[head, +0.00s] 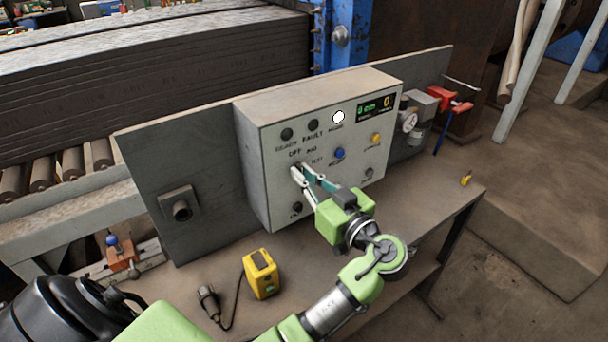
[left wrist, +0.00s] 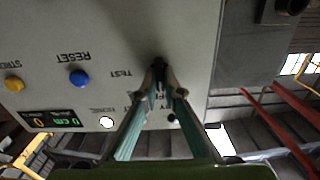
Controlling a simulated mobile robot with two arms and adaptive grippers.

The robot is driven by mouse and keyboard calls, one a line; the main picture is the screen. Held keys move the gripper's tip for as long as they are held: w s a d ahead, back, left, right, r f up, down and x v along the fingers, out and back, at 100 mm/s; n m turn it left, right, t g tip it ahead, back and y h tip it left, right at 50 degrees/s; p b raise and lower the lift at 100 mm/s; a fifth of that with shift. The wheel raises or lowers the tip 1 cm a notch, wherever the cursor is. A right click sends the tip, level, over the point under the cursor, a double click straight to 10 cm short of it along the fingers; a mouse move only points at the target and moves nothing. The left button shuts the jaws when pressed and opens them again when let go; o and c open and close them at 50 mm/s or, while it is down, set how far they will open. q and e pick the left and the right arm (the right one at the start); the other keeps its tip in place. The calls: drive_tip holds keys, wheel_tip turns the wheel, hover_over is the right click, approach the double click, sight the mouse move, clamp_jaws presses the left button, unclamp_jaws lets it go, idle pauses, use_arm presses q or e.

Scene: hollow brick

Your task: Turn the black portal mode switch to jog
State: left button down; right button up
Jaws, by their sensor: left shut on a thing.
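The black portal mode switch (left wrist: 159,62) is on the front of the grey control box (head: 310,90), below the OFF label and left of TEST in the head view. My left gripper (head: 300,171) reaches the panel from the lower right with its fingertips at the switch. In the left wrist view its two fingers (left wrist: 160,78) are closed around the switch knob. The fingertips hide most of the knob, so its pointing direction cannot be read. My right gripper is not in view.
The panel also bears a blue RESET button (head: 339,153), a yellow button (head: 376,138), a lit white lamp (head: 338,117) and a display (head: 376,107).

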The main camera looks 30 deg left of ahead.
use_arm(q)
drive_tip(key=m, duration=0.8)
drive_tip(key=shift+w, duration=0.1)
idle(0.3)
drive_tip(key=shift+m, duration=0.4)
drive_tip(key=c, duration=2.2)
unclamp_jaws()
drive_tip(key=shift+o, duration=0.2)
